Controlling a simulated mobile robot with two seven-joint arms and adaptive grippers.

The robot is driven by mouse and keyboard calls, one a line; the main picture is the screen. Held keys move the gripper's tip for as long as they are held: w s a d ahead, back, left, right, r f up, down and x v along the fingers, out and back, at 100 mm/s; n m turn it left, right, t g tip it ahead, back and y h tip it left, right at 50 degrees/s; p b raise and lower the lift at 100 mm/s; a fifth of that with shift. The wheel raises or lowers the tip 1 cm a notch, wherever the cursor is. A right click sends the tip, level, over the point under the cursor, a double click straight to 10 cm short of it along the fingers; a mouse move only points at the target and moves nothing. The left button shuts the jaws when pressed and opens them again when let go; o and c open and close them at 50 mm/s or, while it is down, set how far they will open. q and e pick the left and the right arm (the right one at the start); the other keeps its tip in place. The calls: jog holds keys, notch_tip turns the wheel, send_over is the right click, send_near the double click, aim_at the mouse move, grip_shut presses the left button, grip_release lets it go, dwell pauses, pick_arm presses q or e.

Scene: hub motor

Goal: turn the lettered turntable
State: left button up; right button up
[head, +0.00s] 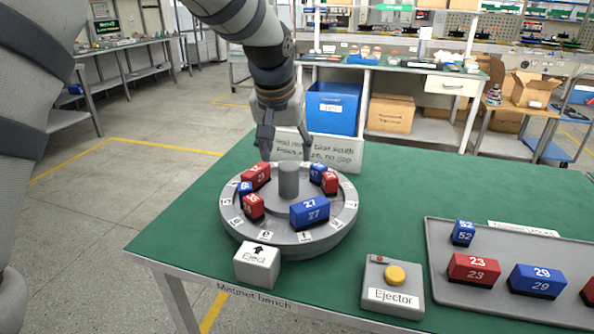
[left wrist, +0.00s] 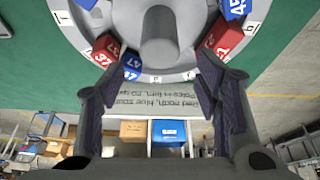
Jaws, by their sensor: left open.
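The grey round turntable (head: 288,239) stands on the green bench, with a grey central post (head: 289,180) and small lettered tiles on its rim. Red and blue numbered blocks sit around the post, among them a blue block 27 (head: 310,212) at the front and a red block (head: 253,206) at the front left. My left gripper (head: 284,154) is open above the far side of the turntable. In the left wrist view its two fingers (left wrist: 163,92) point at the rim, with the post (left wrist: 160,35) beyond. I cannot tell whether a finger touches any block. My right gripper is not in view.
A white Eject block (head: 257,265) with an arrow stands at the turntable's front. An ejector box (head: 392,287) with a yellow button is to the right. A grey tray (head: 500,300) holds several numbered blocks. A sign (head: 340,152) stands behind the turntable.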

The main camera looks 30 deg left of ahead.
aim_at(291, 175)
pick_arm(q)
jog(key=b+x, duration=0.1)
jog(key=x, duration=0.8)
jog(key=shift+s+d+f, duration=0.1)
jog(key=shift+s, duration=0.05)
grip_shut()
